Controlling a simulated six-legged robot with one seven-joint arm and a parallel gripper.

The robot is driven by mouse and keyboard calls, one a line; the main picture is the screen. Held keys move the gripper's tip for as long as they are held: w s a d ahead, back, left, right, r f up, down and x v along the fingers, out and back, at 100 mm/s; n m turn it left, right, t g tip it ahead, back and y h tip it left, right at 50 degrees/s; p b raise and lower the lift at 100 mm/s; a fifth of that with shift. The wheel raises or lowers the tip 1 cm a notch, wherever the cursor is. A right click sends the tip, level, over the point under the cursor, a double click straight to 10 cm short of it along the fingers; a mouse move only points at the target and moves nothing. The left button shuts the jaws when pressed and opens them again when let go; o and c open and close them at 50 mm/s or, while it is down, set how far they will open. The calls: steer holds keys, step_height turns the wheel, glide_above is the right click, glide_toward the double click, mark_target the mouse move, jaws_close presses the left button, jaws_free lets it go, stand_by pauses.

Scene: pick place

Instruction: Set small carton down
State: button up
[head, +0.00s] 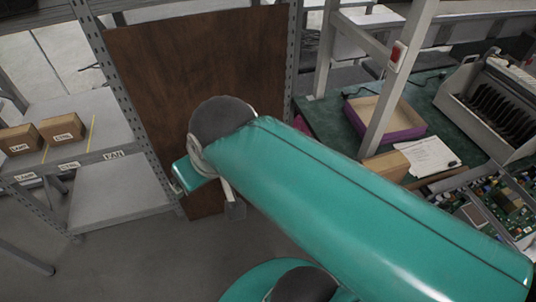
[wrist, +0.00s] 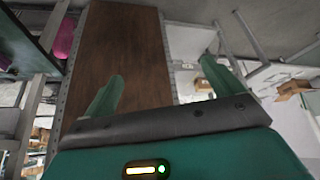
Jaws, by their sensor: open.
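Two small brown cartons stand side by side on the upper left shelf in the head view, one at the left (head: 20,138) and one to its right (head: 62,128). Brown cartons also show at the right of the wrist view, one (wrist: 293,88) near the edge and one (wrist: 203,85) partly behind a finger. I cannot tell which carton the task means. My gripper (wrist: 168,85) is open, its two green fingers wide apart with nothing between them. In the head view my arm mostly hides it, in front of the brown panel (head: 200,60).
The grey shelf (head: 105,125) carries labels, one reading FAN, and a yellow line. A lower grey shelf board (head: 115,195) is bare. At right, a green workbench (head: 325,115) holds a purple-edged tray (head: 405,133), papers (head: 428,155), a rack and circuit boards. Metal posts frame the panel.

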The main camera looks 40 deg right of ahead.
steer(key=n+g+h, duration=1.3)
steer(key=h, duration=0.3)
glide_toward(381, 172)
step_height(381, 172, down, 4)
steer(key=w, duration=0.3)
steer(key=x, duration=0.7)
steer(key=shift+s+d, duration=0.2)
steer(key=shift+d, duration=0.1)
steer(key=shift+h, duration=0.3)
steer(key=x, duration=0.5)
steer(key=shift+d+f, duration=0.1)
steer(key=shift+f, duration=0.1)
steer(key=shift+c, duration=0.4)
